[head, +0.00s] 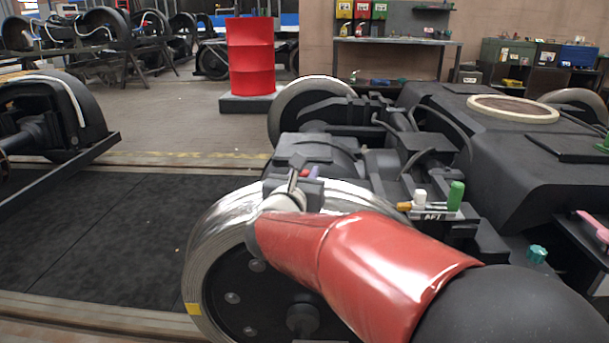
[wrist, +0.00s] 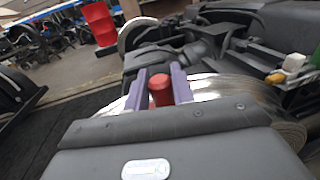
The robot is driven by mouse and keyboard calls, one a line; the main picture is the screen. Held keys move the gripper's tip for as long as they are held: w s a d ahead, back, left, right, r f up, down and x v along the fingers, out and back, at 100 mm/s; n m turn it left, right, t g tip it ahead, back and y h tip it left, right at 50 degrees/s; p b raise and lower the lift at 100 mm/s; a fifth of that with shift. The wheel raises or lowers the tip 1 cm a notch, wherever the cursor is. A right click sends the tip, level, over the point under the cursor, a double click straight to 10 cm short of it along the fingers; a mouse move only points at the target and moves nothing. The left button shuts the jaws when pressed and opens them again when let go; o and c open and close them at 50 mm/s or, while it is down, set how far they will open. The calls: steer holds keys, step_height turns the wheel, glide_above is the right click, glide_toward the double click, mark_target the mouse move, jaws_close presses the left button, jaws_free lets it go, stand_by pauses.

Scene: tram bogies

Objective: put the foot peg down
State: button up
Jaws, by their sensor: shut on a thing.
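The foot peg is a short red piece with a rounded end (wrist: 160,90), seen between the two purple fingers in the wrist view. My gripper (wrist: 161,88) is shut on it. In the head view my gripper (head: 309,172) is small and partly hidden behind my own wrist, and only a bit of the red peg (head: 304,172) shows. The gripper is above the near bogie wheel (head: 225,225), by the dark frame. I cannot tell whether the peg touches anything beneath it.
A bracket marked AFT (head: 436,215) on the bogie carries a white cylinder (head: 420,197) and a green cylinder (head: 455,196). A teal piece (head: 537,254) is to its right. A pale ring (head: 513,108) lies on the bogie top. A red barrel (head: 251,57) stands behind.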

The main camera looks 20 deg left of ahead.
steer(key=shift+f, duration=0.1)
steer(key=o, duration=1)
steer(key=shift+r, duration=0.2)
steer(key=s, duration=0.8)
steer(key=s+b, duration=0.1)
steer(key=s, duration=0.3)
steer(key=shift+d, duration=0.25)
